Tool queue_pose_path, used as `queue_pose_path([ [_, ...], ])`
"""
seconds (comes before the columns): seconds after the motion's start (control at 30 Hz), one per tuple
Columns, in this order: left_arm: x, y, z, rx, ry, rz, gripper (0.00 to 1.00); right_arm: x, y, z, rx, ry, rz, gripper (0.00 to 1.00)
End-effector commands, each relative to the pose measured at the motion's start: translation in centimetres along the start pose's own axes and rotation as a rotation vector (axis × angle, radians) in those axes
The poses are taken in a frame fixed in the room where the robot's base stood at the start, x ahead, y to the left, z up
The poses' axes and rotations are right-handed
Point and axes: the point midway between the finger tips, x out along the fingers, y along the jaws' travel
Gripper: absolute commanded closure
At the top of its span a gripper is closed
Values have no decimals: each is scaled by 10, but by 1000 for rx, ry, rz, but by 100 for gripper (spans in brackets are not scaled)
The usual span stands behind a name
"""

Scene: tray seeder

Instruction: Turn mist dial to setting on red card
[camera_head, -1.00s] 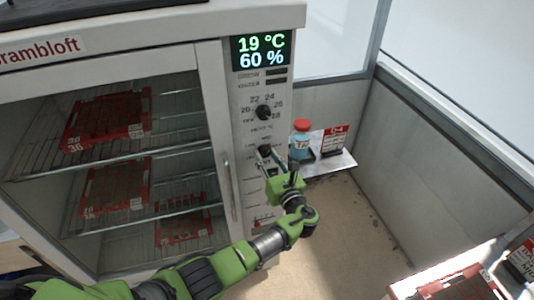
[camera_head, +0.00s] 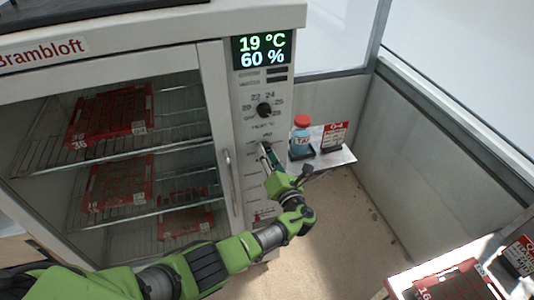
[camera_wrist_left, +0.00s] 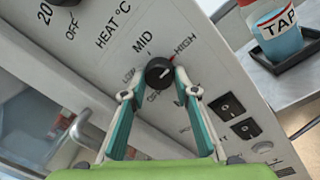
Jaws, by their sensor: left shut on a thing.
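The mist dial (camera_wrist_left: 158,73) is a small black round knob low on the cabinet's control panel. In the left wrist view it sits among the labels LOW, MID and HIGH. A pale mark shows on its face and a red line points toward HIGH. My left gripper (camera_head: 265,152) reaches the panel from below. Its teal fingers (camera_wrist_left: 158,82) are shut on the dial, one on each side. A red-topped card (camera_head: 335,134) stands on the small side shelf; its smaller writing is unreadable. My right gripper is not in view.
The heat dial (camera_head: 264,110) is above, under the green display (camera_head: 262,51). Switches (camera_wrist_left: 232,105) lie beside the fingers. A blue jar (camera_head: 301,143) with a red lid stands on the shelf (camera_head: 342,158). The cabinet door handle (camera_head: 229,172) is left. Another red card (camera_head: 522,256) is at lower right.

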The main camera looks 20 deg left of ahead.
Motion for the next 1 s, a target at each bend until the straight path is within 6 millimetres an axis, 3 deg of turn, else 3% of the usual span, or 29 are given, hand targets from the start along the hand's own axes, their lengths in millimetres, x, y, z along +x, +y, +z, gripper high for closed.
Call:
queue_pose_path([
  [0.43, -1, -1, -4, 11, 4, -2, 94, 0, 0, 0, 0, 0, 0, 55],
  [0.47, -1, -1, -4, 11, 4, -3, 65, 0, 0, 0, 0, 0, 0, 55],
  [0.5, -1, -1, -4, 11, 4, -3, 55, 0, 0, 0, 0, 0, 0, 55],
  [0.87, -2, 0, -2, 8, 1, -1, 55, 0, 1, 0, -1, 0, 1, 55],
  [1.0, -15, -1, -1, 8, 0, -3, 55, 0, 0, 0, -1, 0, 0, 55],
])
